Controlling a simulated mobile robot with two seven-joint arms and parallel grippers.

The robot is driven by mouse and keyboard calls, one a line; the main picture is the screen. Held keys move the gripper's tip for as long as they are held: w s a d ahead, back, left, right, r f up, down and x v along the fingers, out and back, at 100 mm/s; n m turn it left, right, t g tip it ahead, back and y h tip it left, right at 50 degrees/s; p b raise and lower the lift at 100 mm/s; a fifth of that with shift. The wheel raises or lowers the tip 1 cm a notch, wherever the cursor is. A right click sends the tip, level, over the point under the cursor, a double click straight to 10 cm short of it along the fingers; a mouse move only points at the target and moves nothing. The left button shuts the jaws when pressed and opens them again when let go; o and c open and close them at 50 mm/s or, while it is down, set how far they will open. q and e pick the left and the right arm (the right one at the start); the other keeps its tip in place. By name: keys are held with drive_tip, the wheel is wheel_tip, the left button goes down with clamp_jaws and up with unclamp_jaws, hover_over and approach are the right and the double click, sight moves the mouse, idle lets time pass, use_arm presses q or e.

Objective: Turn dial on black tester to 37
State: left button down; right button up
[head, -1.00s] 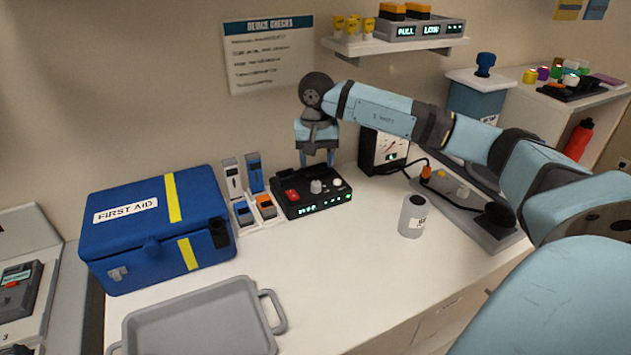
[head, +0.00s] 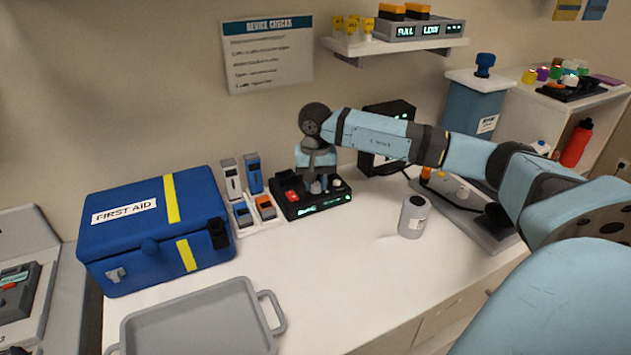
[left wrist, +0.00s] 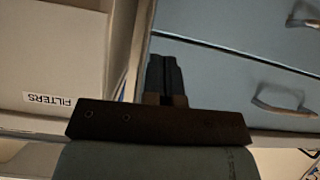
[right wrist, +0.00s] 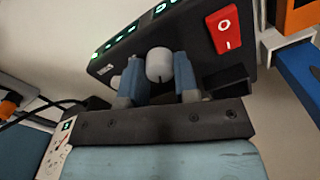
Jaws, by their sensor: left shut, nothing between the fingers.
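The black tester (head: 290,209) sits at the back of the white counter, with a red switch, a green-lit display and pale knobs. I cannot read its digits. My right gripper (head: 318,186) reaches down over it. In the right wrist view my right gripper (right wrist: 158,78) has one blue finger on each side of the rounded grey dial (right wrist: 158,65). The fingers look very close to the dial; I cannot tell whether they press on it. The red switch (right wrist: 223,30) is beside them. My left gripper (left wrist: 164,78) is shut and empty in the left wrist view, near grey-blue drawers.
Left of the tester are a slotted white holder (head: 262,227) with coloured devices and a blue first aid box (head: 140,235). A grey tray (head: 200,318) lies in front. A grey canister (head: 412,216) and a meter box (head: 388,115) are right. The middle counter is clear.

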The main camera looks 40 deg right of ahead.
sight(316, 184)
drive_tip(key=shift+m, duration=0.3)
drive_tip(key=m, duration=0.4)
drive_tip(key=shift+m, duration=2)
drive_tip(key=o, duration=0.9)
drive_tip(key=shift+r, duration=0.15)
wheel_tip(316, 184, up, 14)
drive_tip(key=shift+f+p, duration=0.2)
drive_tip(key=shift+p, duration=0.45)
